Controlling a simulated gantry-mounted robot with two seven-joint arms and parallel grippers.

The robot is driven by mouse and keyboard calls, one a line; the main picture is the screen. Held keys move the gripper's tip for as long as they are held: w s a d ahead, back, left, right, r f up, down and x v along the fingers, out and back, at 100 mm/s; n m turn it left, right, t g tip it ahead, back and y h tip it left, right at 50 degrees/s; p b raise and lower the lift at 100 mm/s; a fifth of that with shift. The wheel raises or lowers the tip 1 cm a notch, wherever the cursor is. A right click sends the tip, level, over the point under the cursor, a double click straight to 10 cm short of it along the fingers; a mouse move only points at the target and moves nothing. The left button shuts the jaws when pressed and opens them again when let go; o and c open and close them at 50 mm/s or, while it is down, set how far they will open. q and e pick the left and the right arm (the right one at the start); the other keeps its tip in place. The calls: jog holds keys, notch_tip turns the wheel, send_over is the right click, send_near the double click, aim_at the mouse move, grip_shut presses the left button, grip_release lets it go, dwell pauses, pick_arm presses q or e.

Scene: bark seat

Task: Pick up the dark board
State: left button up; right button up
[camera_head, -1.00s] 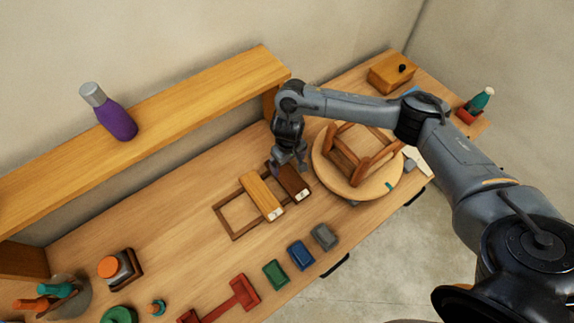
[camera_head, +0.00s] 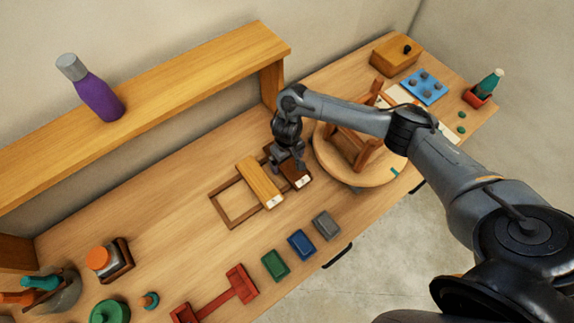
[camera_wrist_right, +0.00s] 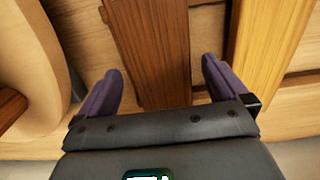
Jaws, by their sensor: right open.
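The dark board (camera_head: 299,179) lies beside the light yellow board (camera_head: 259,181) on a brown wooden frame (camera_head: 229,221) on the bench. My right gripper (camera_head: 291,163) is over the far part of the dark board and hides some of it. In the right wrist view, the dark board (camera_wrist_right: 152,50) runs between the two purple fingers of my open right gripper (camera_wrist_right: 158,72), with a gap on each side. The light board (camera_wrist_right: 262,45) is just right of the right finger. My left gripper is not in view.
A small stool (camera_head: 352,145) stands on a round turntable (camera_head: 383,180) close to the right of the boards. Grey (camera_head: 326,225), blue (camera_head: 302,245) and green (camera_head: 275,266) trays line the front edge. A raised shelf (camera_head: 180,90) stands behind.

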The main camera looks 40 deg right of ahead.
jog(key=shift+f, duration=0.35)
jog(key=shift+c, duration=0.5)
jog(key=c, duration=1.1)
jog(key=shift+r, duration=0.1)
